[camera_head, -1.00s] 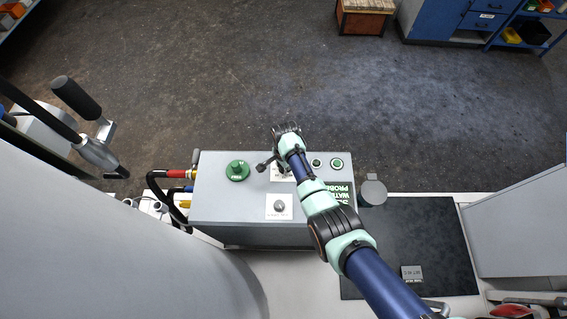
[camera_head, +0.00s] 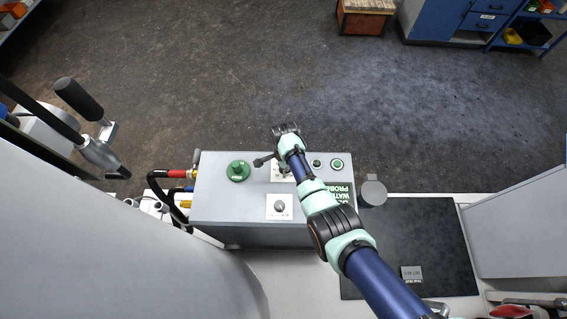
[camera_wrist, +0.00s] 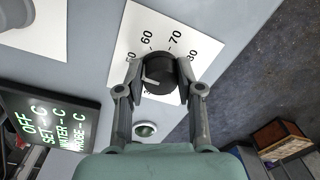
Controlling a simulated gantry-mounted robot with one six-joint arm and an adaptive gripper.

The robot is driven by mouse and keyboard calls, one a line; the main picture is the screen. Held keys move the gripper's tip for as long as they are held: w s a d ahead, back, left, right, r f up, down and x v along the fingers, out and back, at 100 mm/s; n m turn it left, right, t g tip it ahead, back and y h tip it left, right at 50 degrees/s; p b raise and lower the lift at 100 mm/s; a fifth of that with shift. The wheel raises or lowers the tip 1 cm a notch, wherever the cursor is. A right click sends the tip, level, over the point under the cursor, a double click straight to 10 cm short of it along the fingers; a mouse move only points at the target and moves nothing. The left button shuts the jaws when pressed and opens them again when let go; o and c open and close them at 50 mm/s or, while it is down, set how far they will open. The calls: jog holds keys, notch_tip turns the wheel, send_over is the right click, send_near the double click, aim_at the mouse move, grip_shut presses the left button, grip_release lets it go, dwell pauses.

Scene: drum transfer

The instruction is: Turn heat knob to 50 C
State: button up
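The heat knob (camera_wrist: 158,74) is black and round with a white pointer line, in the wrist view. It sits on a white dial plate (camera_wrist: 125,45) marked 60, 70 and 80; another number at the left is partly hidden by a finger. The pointer faces left and slightly down in the picture. My gripper (camera_wrist: 160,70) has one finger on each side of the knob, close against it, and looks shut on it. In the head view my gripper (camera_head: 285,129) is over the back of the grey control box (camera_head: 210,208), and my arm hides the knob there.
A dark display (camera_wrist: 50,120) with green text reads OFF, with SET, WATER and PROBE lines without numbers. A second knob (camera_head: 279,206), a green button (camera_head: 238,171) and small round green-ringed buttons (camera_head: 337,163) are on the box. A grey cylinder (camera_head: 372,192) stands right of it.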

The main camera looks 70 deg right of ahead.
jog(key=o, duration=0.4)
jog(key=shift+o, duration=0.2)
notch_tip(320, 180, up, 12)
jog(key=shift+s+a, duration=0.15)
jog(key=shift+s, duration=0.05)
dwell(0.4)
